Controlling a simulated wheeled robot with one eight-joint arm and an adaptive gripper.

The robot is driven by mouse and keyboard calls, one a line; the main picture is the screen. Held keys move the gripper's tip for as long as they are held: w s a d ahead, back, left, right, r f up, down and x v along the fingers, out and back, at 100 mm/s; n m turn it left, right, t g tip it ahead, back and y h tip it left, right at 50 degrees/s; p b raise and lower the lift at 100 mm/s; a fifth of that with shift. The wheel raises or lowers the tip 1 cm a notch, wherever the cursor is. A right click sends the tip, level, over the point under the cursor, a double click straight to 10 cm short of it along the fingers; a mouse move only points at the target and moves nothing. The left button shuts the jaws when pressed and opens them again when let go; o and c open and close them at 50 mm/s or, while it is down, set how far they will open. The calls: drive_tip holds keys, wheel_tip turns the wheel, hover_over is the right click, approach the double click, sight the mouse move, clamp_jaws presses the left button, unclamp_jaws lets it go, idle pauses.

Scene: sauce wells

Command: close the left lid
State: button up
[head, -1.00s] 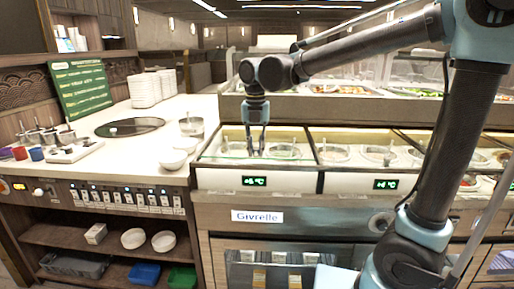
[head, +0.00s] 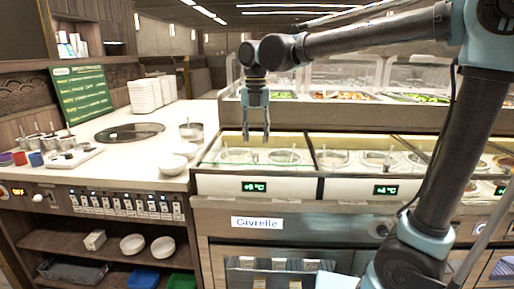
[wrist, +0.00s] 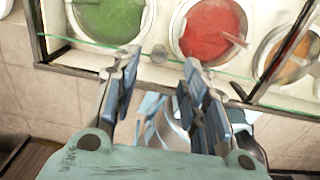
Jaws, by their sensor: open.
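The left lid is a clear pane over the left sauce wells; its greenish glass edge (wrist: 95,45) crosses the wrist view just beyond my fingertips. A small round grey knob (wrist: 158,53) lies at that edge. I cannot tell how far the lid is shut. My gripper (head: 256,138) points down above the left wells, with its fingers apart and empty. In the wrist view my gripper (wrist: 158,68) has a fingertip on each side of the knob; contact is not clear. A green sauce well (wrist: 108,18) and a red sauce well (wrist: 210,30) show beyond.
The right wells section (head: 374,158) adjoins on the right, past a dark divider. White bowls (head: 172,163) stand on the counter (head: 120,160) to the left. A raised ledge (head: 330,118) with food trays runs behind the wells.

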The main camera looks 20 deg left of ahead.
drive_tip(key=shift+r, duration=2.65)
drive_tip(key=shift+c, duration=0.5)
